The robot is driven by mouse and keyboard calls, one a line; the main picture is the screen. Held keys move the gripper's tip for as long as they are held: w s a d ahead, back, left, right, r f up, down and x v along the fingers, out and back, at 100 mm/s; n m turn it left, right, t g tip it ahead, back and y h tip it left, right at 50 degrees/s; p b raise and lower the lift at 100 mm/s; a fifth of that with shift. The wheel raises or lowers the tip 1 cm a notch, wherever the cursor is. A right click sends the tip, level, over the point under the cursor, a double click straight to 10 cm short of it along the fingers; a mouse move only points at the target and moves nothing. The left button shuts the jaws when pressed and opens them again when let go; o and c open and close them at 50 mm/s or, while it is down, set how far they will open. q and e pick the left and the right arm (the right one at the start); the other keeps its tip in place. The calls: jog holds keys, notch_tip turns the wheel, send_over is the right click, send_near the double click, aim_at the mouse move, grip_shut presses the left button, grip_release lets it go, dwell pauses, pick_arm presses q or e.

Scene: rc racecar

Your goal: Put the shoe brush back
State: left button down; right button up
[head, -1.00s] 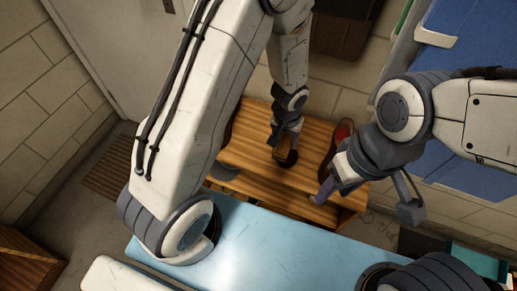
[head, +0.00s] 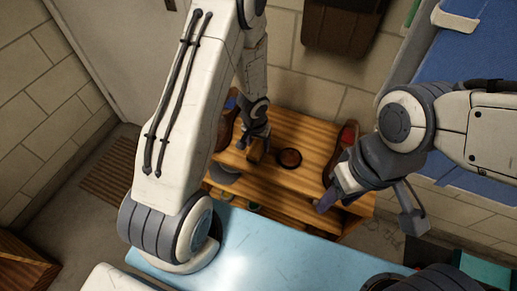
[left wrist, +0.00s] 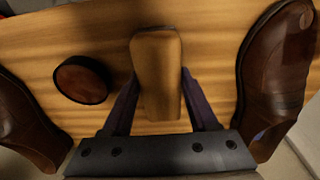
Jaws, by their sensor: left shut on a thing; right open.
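The shoe brush shows in the left wrist view as a brown wooden block (left wrist: 158,70); its bristles are hidden. My left gripper (head: 257,150) is shut on it, with a dark finger along each side, over the top of the wooden shoe rack (head: 305,130). I cannot tell whether the brush touches the wood. A round dark tin (head: 289,158) lies beside the brush; it also shows in the left wrist view (left wrist: 82,80). My right gripper (head: 325,202) is open near the rack's right front edge; its fingertips show only partly.
Brown shoes stand on the rack top, one left of the brush (head: 227,128) and one right (head: 343,150). Grey footwear (head: 224,172) sits lower at the left. A pale blue bench (head: 270,245) is in front. A blue surface (head: 465,110) is at the right.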

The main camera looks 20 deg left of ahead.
pick_arm(q)
jog(key=shift+f, duration=0.15)
jog(key=shift+c, duration=0.9)
grip_release()
